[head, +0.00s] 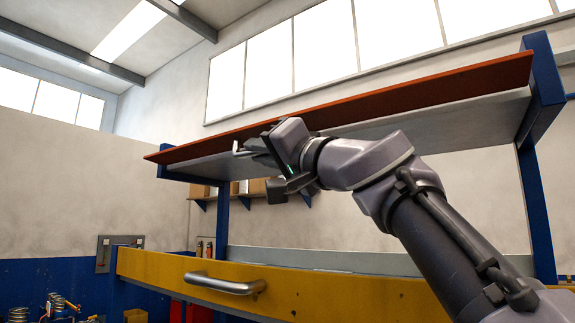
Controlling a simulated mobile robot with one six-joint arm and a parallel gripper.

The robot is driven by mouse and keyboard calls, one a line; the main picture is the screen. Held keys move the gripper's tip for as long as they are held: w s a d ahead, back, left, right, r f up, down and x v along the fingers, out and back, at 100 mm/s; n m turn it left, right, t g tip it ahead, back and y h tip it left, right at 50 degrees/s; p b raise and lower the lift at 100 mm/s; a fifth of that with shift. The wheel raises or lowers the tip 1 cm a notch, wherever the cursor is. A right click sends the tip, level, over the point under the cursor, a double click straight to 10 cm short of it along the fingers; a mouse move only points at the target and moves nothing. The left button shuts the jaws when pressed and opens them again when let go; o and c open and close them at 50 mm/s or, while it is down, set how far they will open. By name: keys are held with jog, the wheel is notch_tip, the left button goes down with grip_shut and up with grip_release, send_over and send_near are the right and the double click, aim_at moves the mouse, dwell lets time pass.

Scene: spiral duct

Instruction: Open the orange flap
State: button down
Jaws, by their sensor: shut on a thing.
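The orange flap (430,92) is a long, thin reddish-orange panel across the upper part of the head view. It is seen at a low angle, raised well above the yellow front, with open space beneath it. A thin pale metal handle (236,148) shows near its left part. The exact contact of the fingers is partly hidden by the gripper body. My arm reaches up from the lower right.
A yellow drawer front (330,295) with a metal handle (225,283) spans below. A blue post (540,150) stands right. Behind, a wall shelf holds boxes (257,187). Coiled springs (58,306) lie lower left. The opening between flap and drawer is clear left of my arm.

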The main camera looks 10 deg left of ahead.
jog(key=shift+w+f+n, duration=0.1)
jog(key=shift+n, duration=0.3)
jog(key=c, duration=1.9)
grip_release()
jog(key=shift+o, duration=0.9)
jog(key=shift+w, duration=0.15)
jog(key=shift+f+b, duration=0.1)
jog(key=shift+b, duration=0.2)
jog(key=b+v, duration=1.1)
jog(key=v, duration=0.6)
